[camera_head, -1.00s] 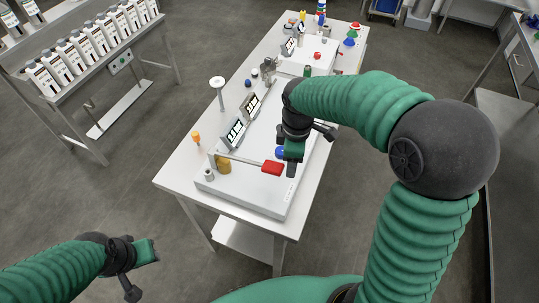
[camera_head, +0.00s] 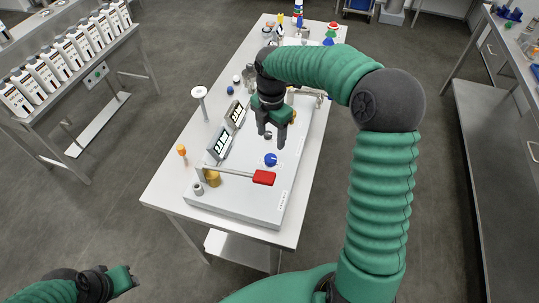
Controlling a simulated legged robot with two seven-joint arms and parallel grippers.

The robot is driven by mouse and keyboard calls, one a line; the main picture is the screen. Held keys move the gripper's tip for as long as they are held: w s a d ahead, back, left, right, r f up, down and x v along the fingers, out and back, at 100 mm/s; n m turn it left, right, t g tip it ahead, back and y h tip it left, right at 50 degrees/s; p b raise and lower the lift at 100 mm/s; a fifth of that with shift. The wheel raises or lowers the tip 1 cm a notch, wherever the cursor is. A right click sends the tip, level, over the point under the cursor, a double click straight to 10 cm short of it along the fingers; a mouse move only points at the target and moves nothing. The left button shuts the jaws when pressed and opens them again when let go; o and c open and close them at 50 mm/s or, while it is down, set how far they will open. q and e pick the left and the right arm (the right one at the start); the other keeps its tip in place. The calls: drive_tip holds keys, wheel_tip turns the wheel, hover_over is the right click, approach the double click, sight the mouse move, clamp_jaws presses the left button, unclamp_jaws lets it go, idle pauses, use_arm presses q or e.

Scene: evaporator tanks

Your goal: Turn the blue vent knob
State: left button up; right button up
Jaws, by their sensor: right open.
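The blue vent knob (camera_head: 271,160) sits on the white panel (camera_head: 240,203) of the near unit on the table. It is in full view, just behind the red-handled lever. My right gripper (camera_head: 272,140) hangs above the panel, a little beyond the knob in the picture, with its two dark fingers apart and pointing down. It holds nothing and looks apart from the knob. My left gripper (camera_head: 128,280) is at the lower left, off the table over the floor. Its fingers are too small and dark to judge.
A lever with a red handle (camera_head: 264,178) and a brass part (camera_head: 213,179) stand in front of the knob. Two small displays (camera_head: 221,144) stand on the panel's left side. An orange-topped post (camera_head: 182,151) is at the table's left. A rack of bottles (camera_head: 62,57) stands far left.

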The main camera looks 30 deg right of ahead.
sight(271, 158)
wheel_tip(271, 158, down, 11)
drive_tip(key=shift+w+d, duration=0.1)
clamp_jaws()
idle(0.4)
